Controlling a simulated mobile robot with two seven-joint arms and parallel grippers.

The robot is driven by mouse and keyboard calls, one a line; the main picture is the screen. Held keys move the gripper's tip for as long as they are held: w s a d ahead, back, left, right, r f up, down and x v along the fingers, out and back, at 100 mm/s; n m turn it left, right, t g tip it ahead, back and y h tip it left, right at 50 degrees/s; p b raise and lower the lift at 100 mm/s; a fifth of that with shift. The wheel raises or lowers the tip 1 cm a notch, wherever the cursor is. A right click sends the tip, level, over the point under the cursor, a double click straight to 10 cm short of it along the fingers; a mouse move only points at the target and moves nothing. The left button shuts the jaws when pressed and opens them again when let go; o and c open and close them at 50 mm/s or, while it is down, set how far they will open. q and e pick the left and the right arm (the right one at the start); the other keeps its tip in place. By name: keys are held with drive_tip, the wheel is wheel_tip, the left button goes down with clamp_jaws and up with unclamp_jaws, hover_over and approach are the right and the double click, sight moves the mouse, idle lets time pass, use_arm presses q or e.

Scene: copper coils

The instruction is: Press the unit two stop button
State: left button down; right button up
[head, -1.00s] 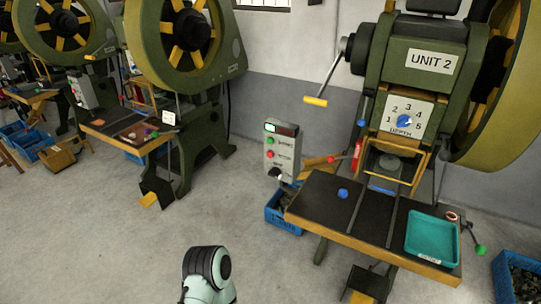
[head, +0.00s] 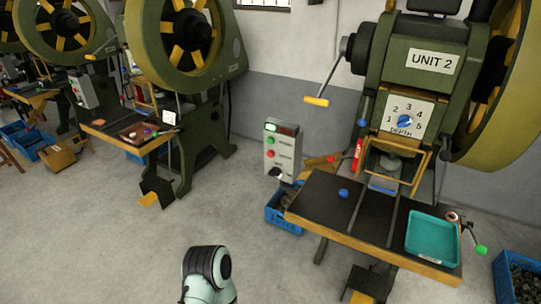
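The unit two press (head: 433,62) stands at the right, with a white "UNIT 2" plate on its green head. A grey control box (head: 280,150) stands at the left of its table. The box has a lit green display at the top, a green button (head: 271,141), a red button (head: 270,154) below it, and a black knob (head: 275,172) at the bottom. The small labels beside the buttons are too blurred to read surely. Part of my arm shows at the bottom centre, well below and left of the box. Neither gripper is in view.
The press table (head: 330,220) carries a blue knob (head: 343,193) and a teal tray (head: 432,238). A blue crate (head: 283,215) sits on the floor below the control box. Another crate (head: 515,275) is at bottom right. Other presses line the left. Open floor lies between.

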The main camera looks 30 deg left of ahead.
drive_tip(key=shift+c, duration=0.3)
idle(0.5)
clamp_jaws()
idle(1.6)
